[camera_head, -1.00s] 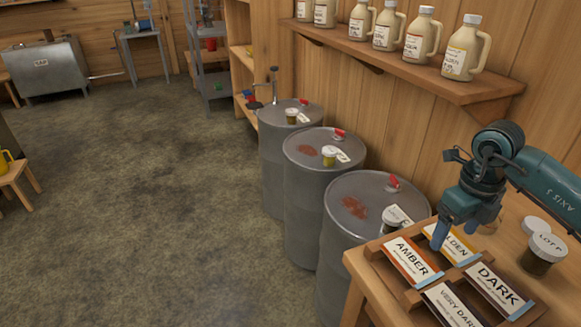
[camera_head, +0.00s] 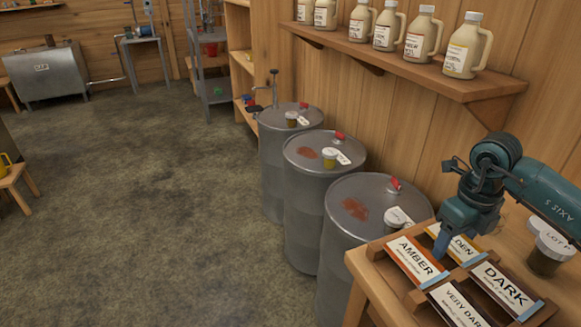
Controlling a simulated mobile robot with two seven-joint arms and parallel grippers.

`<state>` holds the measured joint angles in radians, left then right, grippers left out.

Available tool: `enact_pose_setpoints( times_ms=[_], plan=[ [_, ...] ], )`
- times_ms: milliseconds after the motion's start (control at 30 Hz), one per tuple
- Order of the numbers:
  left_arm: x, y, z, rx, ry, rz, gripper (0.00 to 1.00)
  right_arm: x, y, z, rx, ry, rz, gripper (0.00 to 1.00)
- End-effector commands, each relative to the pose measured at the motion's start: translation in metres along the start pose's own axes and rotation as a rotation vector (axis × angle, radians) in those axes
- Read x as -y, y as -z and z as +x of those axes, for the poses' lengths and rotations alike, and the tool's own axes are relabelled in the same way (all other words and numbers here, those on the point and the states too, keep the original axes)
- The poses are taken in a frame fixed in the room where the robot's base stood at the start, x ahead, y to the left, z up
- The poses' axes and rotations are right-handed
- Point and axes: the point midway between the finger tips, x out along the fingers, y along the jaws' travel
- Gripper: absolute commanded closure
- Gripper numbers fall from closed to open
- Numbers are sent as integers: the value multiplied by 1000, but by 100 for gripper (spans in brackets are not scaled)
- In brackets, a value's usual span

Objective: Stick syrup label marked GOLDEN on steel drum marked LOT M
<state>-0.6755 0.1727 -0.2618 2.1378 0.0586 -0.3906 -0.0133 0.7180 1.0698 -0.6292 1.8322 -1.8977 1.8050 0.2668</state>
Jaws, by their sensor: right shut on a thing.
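The GOLDEN label (camera_head: 465,246) lies in the back slot of the wooden label rack (camera_head: 409,297), with only "DEN" readable. My right gripper (camera_head: 441,246) points down and is shut on the label's left part, hiding its first letters. The label still appears level with the rack. Three steel drums stand left of the table: near (camera_head: 337,238), middle (camera_head: 305,205) and far (camera_head: 279,160). Each has a small jar and a white tag on its lid, but the lot marks are too small to read. My left gripper is not in view.
The AMBER (camera_head: 416,260), DARK (camera_head: 502,286) and VERY DARK (camera_head: 458,306) labels share the rack. A jar marked LOT P (camera_head: 546,262) stands on the table at right. A shelf of syrup jugs (camera_head: 465,47) overhangs behind.

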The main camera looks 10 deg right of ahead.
Motion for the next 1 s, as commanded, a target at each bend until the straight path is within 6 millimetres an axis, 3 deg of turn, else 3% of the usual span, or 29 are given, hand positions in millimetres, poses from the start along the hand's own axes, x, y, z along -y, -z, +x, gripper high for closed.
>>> enact_pose_setpoints(
  times_ms=[167, 800, 1000],
  plan=[
    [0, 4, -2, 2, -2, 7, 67, 0, 0, -6, 1, 0, 0, 50],
    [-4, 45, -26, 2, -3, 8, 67, 0, 0, -71, 1, 0, 0, 51],
    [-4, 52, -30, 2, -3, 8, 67, 0, 0, -81, 0, 0, 0, 51]
  ],
)
